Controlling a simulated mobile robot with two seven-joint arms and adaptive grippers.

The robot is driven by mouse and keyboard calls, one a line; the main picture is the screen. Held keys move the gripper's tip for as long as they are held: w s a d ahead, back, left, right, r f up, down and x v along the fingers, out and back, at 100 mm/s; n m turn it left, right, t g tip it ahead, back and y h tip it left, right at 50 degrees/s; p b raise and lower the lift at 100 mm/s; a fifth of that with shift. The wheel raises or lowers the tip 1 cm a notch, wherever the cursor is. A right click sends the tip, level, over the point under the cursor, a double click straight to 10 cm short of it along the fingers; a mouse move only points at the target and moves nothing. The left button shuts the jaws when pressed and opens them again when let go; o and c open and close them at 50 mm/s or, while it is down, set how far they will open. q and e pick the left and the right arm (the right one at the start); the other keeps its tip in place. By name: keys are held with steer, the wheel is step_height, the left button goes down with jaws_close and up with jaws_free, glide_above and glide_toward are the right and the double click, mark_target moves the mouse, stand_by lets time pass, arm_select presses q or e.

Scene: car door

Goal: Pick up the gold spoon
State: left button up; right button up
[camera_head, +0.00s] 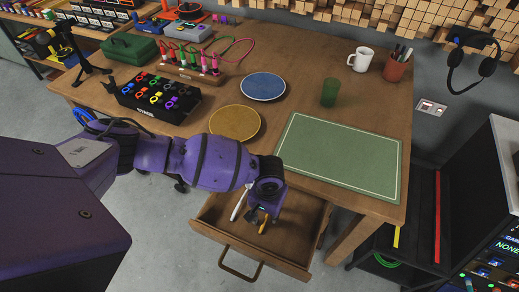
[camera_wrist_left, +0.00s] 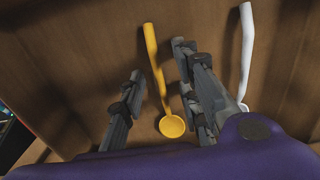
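The gold spoon (camera_head: 263,227) lies in the open wooden drawer (camera_head: 287,259) under the table's front edge. In the left wrist view the gold spoon (camera_wrist_left: 157,75) lies with its bowl toward my wrist and its handle pointing away. My left gripper (camera_head: 264,213) is over the drawer and hides part of the spoon in the head view. In the left wrist view my left gripper (camera_wrist_left: 158,80) is open, with one finger on each side of the spoon, apart from it. The exact height above the spoon is hard to tell. My right gripper is not in view.
A white spoon (camera_head: 239,206) lies in the drawer left of the gold one; in the left wrist view this white spoon (camera_wrist_left: 246,50) is right of my fingers. The drawer's walls are close around. A green mat (camera_head: 340,155) and yellow plate (camera_head: 235,122) are on the table (camera_head: 300,105) above.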

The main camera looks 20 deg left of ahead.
arm_select(q)
steer(key=shift+w+d+r, duration=0.1)
steer(key=shift+w+r, duration=0.05)
steer(key=shift+w, duration=0.05)
jaws_close()
steer(key=shift+r, duration=0.1)
